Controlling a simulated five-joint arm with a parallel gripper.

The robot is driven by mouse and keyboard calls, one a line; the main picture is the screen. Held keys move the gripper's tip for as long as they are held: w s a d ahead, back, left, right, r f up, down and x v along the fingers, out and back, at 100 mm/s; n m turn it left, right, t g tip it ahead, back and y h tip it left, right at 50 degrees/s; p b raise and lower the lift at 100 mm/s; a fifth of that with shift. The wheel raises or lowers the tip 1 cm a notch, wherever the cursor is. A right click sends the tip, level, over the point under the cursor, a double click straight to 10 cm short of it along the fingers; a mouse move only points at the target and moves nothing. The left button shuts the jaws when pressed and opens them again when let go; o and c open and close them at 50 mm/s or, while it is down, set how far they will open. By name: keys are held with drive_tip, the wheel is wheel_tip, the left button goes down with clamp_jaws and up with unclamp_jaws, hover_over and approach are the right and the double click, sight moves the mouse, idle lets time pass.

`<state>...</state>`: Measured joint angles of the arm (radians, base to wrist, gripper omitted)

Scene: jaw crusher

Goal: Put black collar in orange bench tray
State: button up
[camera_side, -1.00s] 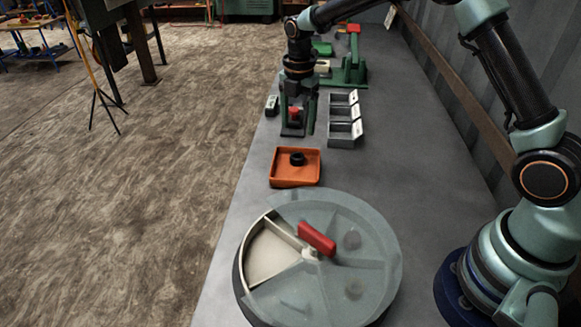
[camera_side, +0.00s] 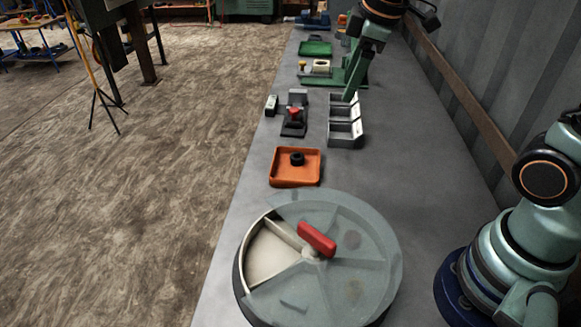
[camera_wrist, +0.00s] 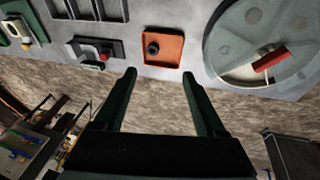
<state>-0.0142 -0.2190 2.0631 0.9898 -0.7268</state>
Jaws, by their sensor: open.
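The black collar (camera_side: 297,159) rests inside the orange bench tray (camera_side: 282,181), towards its back. In the wrist view the collar (camera_wrist: 153,48) also lies in the tray (camera_wrist: 172,60), apart from my fingers. My gripper (camera_wrist: 158,75) is open and empty in the wrist view, with its two green fingers spread wide. In the side view the arm's end is high over the back of the bench, by the grey bins, clear of the tray.
A round carousel (camera_side: 372,250) with a clear lid and red handle (camera_side: 317,240) stands in front of the tray. Behind the tray are a small fixture with a red knob (camera_side: 294,113), grey bins (camera_side: 345,132) and a green tray (camera_side: 315,48). The bench right of the tray is clear.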

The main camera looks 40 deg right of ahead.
drive_tip(key=s+m+t, duration=0.2)
drive_tip(key=s+m, duration=0.6)
drive_tip(key=shift+s+d+f, duration=0.25)
drive_tip(key=shift+f, duration=0.2)
